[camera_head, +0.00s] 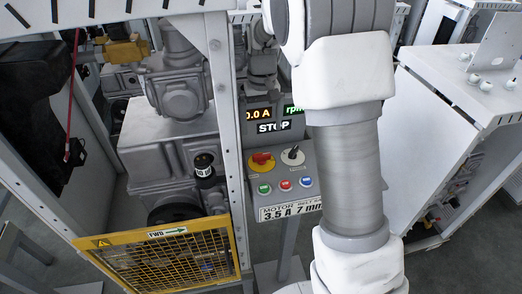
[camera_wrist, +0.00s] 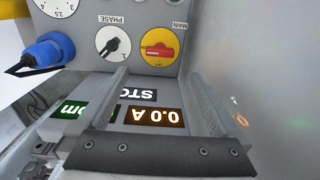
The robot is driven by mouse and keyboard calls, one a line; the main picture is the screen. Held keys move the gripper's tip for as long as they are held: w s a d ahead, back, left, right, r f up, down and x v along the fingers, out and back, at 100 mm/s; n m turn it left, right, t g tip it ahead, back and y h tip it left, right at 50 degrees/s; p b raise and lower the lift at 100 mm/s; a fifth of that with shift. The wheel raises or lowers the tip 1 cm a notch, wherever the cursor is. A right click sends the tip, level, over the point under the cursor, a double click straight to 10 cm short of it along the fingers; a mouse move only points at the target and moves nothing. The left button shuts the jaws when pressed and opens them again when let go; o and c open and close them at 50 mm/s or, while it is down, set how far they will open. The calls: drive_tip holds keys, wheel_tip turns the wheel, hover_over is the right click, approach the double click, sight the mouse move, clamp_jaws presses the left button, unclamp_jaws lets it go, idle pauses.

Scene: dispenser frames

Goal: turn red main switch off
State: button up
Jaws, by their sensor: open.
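The red main switch (camera_head: 262,158) is a red handle on a round yellow plate, at the upper left of a grey control panel (camera_head: 309,184). In the wrist view the panel appears upside down, and the red main switch (camera_wrist: 159,49) is at upper middle under the word MAIN. Its handle lies roughly level across the plate there. My gripper (camera_wrist: 160,72) is open and empty, its two fingers wide apart and pointing toward the panel. The handle shows between and beyond the fingertips, apart from both.
A black PHASE knob (camera_wrist: 113,44) sits beside the switch, and a blue plug (camera_wrist: 48,52) is further left. Displays (camera_head: 268,127) above the panel read 0.0 A and STOP. Coloured buttons (camera_head: 285,185) lie below the switch. A frame post (camera_head: 225,110) stands left of the panel.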

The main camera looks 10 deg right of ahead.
sight(262, 154)
wheel_tip(262, 154, down, 11)
drive_tip(key=shift+r+p, duration=0.1)
drive_tip(key=shift+p, duration=0.25)
drive_tip(key=c, duration=1.4)
